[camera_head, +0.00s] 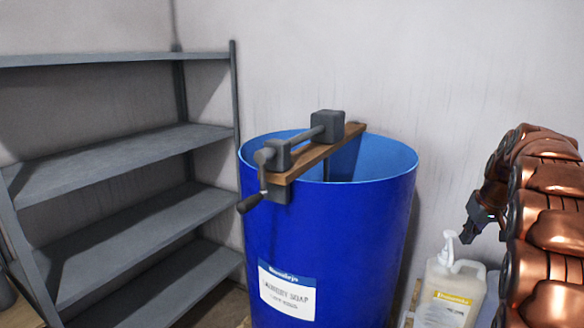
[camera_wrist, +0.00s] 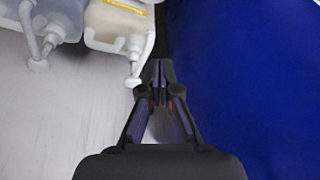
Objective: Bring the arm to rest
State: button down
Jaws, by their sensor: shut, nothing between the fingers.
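My copper-coloured arm stands at the right in the head view, bent over, with my gripper (camera_head: 473,232) at its end pointing down and to the left. In the wrist view my gripper (camera_wrist: 157,68) has its dark fingers meeting at the tips, shut with nothing between them. It is beside the pump top of a soap jug (camera_head: 452,292) and to the right of the blue drum (camera_head: 330,235). In the wrist view the blue drum (camera_wrist: 245,70) fills the right side.
A wooden plank (camera_head: 318,152) with a crank mixer (camera_head: 300,146) lies across the drum's open rim. Empty grey shelves (camera_head: 120,150) stand at the left. The wrist view shows two pump jugs, the paler one (camera_wrist: 60,20) at the far left. A plain wall is behind.

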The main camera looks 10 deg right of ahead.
jog(key=s+a+f+g, duration=0.1)
jog(key=s+a, duration=0.6)
jog(key=a, duration=0.5)
jog(key=s+a+f+g, duration=0.1)
jog(key=s+a+g, duration=0.1)
jog(key=s+a, duration=0.8)
jog(key=s+a+f+g, duration=0.1)
jog(key=s+a+f, duration=0.2)
jog(key=s+a, duration=0.3)
jog(key=s+a+f+n+g, duration=0.1)
jog(key=s+a+f, duration=0.3)
jog(key=s, duration=1)
jog(key=a, duration=0.2)
jog(key=shift+s+a+f+n, duration=0.2)
jog(key=shift+a+f+n, duration=0.05)
jog(key=shift+a+n, duration=0.1)
jog(key=shift+d, duration=0.1)
